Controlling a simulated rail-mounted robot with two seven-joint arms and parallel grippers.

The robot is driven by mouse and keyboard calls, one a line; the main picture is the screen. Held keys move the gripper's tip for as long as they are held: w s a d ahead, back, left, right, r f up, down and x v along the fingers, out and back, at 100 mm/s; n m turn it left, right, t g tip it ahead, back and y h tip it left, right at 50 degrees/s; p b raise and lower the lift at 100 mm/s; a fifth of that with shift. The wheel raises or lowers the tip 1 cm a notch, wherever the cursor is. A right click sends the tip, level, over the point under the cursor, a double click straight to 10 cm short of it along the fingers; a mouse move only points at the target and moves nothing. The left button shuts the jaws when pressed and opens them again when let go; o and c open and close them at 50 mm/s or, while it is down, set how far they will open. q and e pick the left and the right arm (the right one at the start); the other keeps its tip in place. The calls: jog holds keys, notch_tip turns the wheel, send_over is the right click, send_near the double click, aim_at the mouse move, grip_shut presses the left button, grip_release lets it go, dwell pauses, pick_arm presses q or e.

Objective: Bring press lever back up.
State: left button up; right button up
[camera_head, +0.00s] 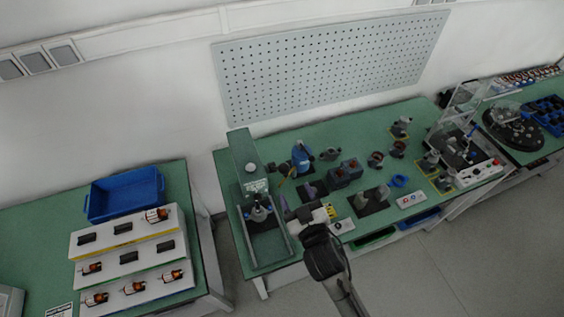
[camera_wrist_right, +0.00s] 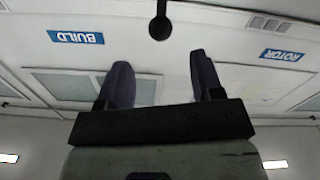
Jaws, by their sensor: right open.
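The green press (camera_head: 243,158) stands at the left end of the middle bench, with a dark fixture under its head. A dark rod with a round black knob (camera_wrist_right: 159,28), which looks like the press lever, hangs in the right wrist view. The knob is just beyond and between my fingertips, not clasped. Its link to the press is hidden there, and I cannot make out the lever clearly in the head view. My right gripper (camera_wrist_right: 158,66) is open and empty. In the head view my right gripper (camera_head: 291,210) is right of the press, partly hidden by my wrist. My left gripper is out of view.
Motor parts and a blue device (camera_head: 301,157) stand right of the press on the green bench. A white button box (camera_head: 411,198) sits near its front edge. A stepped white rack (camera_head: 128,249) and a blue bin (camera_head: 125,192) are on the left table.

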aim_at(286, 173)
jog(key=p+x, duration=0.1)
jog(key=x, duration=0.8)
jog(key=shift+s+p, duration=0.1)
jog(key=shift+p, duration=0.2)
jog(key=shift+x, duration=0.9)
jog(key=c, duration=0.6)
grip_shut()
